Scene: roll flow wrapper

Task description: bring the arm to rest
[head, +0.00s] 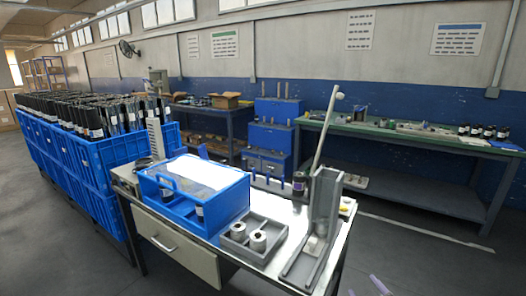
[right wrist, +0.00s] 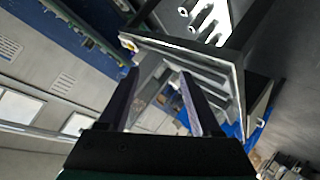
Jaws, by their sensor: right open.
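My right gripper (head: 366,287) shows only as two purplish fingertips at the bottom edge of the head view, right of the bench and over the floor. In the right wrist view the gripper (right wrist: 159,73) has its two dark fingers spread apart with nothing between them. Beyond the fingers lies a grey angular fixture, blurred and seen at a tilt; I cannot tell the gap to it. Most of the right arm is out of the head view. My left gripper is not in view.
The bench (head: 258,272) holds a blue box (head: 228,203), a grey tray (head: 234,247) with white rolls, a dark bottle (head: 299,185) and a tall grey fixture (head: 326,200). Blue crates (head: 100,160) stand left. Open floor (head: 430,265) lies right of the bench.

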